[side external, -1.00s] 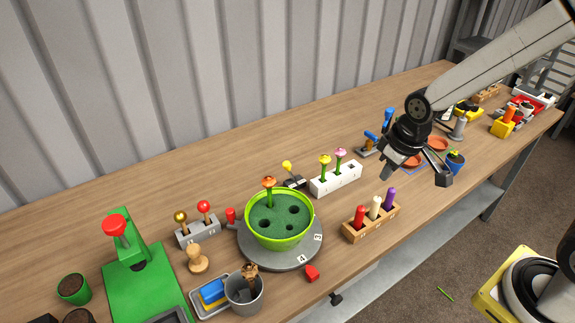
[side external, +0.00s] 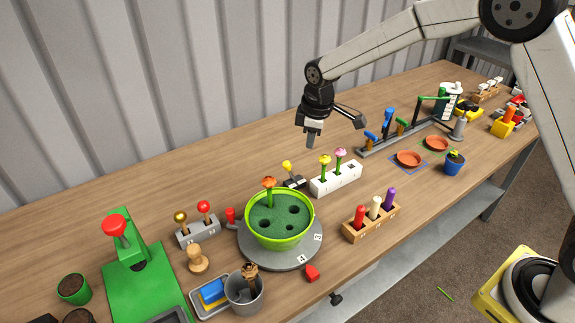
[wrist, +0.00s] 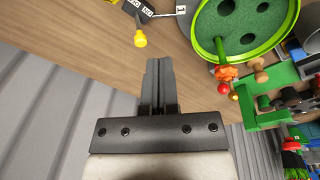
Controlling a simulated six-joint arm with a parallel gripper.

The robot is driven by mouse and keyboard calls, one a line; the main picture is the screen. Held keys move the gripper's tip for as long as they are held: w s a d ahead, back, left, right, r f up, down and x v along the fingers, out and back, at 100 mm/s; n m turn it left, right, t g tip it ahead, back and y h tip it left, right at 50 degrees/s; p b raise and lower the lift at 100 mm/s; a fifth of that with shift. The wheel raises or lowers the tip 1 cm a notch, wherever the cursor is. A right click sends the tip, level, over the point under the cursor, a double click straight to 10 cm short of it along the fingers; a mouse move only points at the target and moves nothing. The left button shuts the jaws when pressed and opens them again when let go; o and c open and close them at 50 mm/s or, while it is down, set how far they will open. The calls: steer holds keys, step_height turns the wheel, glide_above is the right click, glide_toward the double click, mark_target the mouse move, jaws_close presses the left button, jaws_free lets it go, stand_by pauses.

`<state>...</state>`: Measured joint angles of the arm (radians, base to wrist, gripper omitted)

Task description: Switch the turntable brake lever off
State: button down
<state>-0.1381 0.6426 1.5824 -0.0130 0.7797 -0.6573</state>
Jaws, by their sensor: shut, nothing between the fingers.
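The lever (side external: 287,166) has a yellow knob and a small dark base. It stands behind the turntable (side external: 270,257), near the white flower rack. In the wrist view the yellow knob (wrist: 140,40) shows at upper left, leaning from a black base (wrist: 145,8) with white labels, which I cannot read for sure. The grey turntable carries a green pot (side external: 279,237) holding one orange flower. My gripper (side external: 311,142) is shut and empty, above the bench behind the lever and apart from it. Its closed fingers (wrist: 157,70) point toward the lever's side of the bench.
The white rack (side external: 336,179) with two flowers stands just right of the lever. A grey block (side external: 198,233) with two knobbed levers is left of the turntable. A wooden rack (side external: 371,224) with several coloured pegs stands in front right. The bench behind the lever is clear.

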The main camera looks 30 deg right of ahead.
steer(key=w+a+f+n, duration=0.4)
steer(key=w+a+n, duration=0.2)
steer(key=w, duration=0.3)
steer(key=shift+w+a+f+g, duration=0.15)
steer(key=shift+a+f+g, duration=0.1)
steer(key=shift+a+g, duration=0.25)
steer(key=shift+a, duration=0.1)
steer(key=shift+f, duration=0.1)
steer(key=f, duration=0.9)
steer(key=shift+w+f, duration=0.35)
steer(key=shift+s+d+r, duration=0.15)
steer(key=shift+d+r, duration=0.05)
steer(key=shift+d, duration=0.4)
steer(key=shift+s+d+r, duration=0.15)
steer(key=shift+d+r, duration=0.1)
steer(key=shift+d, duration=0.4)
steer(key=shift+s+d+r, duration=0.15)
steer(key=shift+d+r, duration=0.05)
steer(key=shift+d, duration=0.4)
